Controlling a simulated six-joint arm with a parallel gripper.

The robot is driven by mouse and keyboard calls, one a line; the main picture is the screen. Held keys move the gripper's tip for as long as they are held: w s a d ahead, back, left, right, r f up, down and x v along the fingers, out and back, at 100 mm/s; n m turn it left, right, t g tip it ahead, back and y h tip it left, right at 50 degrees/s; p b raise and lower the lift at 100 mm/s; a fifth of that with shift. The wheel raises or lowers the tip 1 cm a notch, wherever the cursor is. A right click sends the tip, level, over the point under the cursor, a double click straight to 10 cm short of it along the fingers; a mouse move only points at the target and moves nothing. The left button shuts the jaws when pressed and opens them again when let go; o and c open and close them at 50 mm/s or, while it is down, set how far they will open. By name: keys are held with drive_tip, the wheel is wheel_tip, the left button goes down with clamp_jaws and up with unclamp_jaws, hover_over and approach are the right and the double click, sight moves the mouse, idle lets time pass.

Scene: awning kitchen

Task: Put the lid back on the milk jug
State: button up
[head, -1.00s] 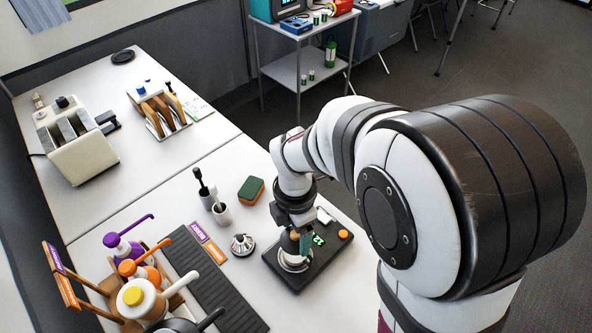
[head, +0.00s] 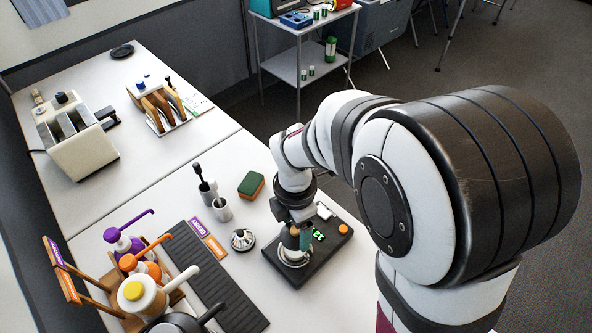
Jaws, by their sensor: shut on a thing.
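My gripper (head: 294,238) points down over the dark scale (head: 328,250) with a green display. It is shut on a small tan-topped thing, which looks like the lid; the fingers and wrist hide most of it. Right under it a round, pale metallic vessel (head: 293,258), which looks like the milk jug, stands on the scale's left part. The held thing is at or just above the vessel's top. I cannot tell whether they touch or whether the lid is level.
A small metal cone-shaped piece (head: 242,239) stands left of the scale. Pump bottles (head: 141,295) in a wooden rack and a ribbed black mat (head: 205,270) fill the left front.

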idle(0.3)
drive_tip(key=o, duration=1.2)
drive_tip(key=shift+r, duration=3.55)
clamp_jaws()
drive_tip(key=shift+f, duration=0.2)
drive_tip(key=shift+f, duration=2.25)
